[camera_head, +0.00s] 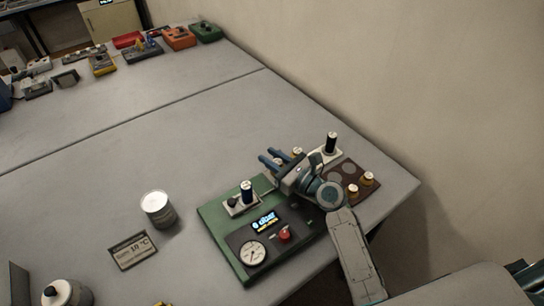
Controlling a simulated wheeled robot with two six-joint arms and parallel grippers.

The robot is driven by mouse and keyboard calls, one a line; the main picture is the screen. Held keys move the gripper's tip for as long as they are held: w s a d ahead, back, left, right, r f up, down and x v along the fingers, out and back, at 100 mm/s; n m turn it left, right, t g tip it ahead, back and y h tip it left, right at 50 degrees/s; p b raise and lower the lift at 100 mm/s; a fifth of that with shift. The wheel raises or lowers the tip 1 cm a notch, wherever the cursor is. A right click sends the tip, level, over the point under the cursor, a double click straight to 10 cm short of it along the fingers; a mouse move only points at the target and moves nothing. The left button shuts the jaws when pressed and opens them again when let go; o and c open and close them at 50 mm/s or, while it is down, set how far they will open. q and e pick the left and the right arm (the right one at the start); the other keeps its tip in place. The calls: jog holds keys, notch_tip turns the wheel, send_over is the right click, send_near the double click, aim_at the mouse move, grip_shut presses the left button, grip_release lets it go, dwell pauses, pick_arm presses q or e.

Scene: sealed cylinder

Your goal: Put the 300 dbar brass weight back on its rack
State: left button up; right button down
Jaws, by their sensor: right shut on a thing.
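My right gripper (272,158) has its blue fingers pointing left, above the back of the green tester base (215,225). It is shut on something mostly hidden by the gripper. A brass weight with a pale top (297,152) shows right beside the gripper and seems to be the held piece; its marking is too small to read. The brown rack (348,169) lies right of the gripper, with dark round seats showing. Two brass weights stand at its front, one nearer (352,191) and one farther right (368,178). My left gripper is out of view.
The tester has a lit display (264,222) reading 0 dbar, a gauge (253,253) and a red knob (285,236). Black-topped cylinders stand left (247,191) and behind the gripper (331,143). The table's middle is clear.

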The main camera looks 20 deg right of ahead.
jog(key=shift+s, duration=0.1)
jog(key=shift+f, duration=0.25)
jog(key=c, duration=1.2)
grip_release()
